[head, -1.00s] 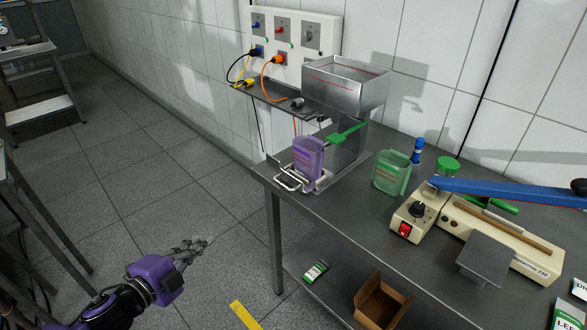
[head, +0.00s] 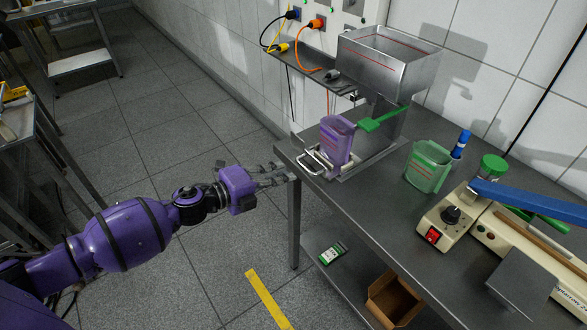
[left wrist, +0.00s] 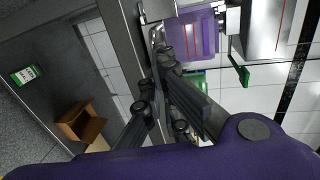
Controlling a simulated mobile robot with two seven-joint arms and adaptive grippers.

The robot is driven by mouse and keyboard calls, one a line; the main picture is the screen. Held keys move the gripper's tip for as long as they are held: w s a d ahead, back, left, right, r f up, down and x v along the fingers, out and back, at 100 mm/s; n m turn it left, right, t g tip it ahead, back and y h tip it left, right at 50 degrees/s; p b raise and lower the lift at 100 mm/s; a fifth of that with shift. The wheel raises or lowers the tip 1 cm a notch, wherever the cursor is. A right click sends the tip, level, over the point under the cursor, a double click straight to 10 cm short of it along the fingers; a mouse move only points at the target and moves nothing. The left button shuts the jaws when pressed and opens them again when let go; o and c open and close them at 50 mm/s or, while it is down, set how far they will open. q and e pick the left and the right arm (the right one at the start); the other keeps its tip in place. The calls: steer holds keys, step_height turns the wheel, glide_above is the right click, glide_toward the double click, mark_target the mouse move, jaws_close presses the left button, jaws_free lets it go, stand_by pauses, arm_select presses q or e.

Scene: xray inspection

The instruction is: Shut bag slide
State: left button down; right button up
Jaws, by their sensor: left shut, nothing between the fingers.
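A metal slide (head: 326,170) with a bent wire handle (head: 313,160) sticks out at the table's near left corner, below the steel hopper (head: 388,60). A green paddle-like handle (head: 380,120) juts from the hopper stand behind the bag. My left gripper (head: 288,175) is shut and empty, at the table's corner just left of and below the wire handle. I cannot tell whether it touches the table edge. My right gripper is out of view.
A cardboard box (head: 392,300) and a green-white packet (head: 332,254) lie on the lower shelf. Floor left of the table is open.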

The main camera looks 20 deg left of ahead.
mark_target(304, 166)
arm_select(q)
steer(key=x, duration=0.4)
steer(key=shift+w+d, duration=0.15)
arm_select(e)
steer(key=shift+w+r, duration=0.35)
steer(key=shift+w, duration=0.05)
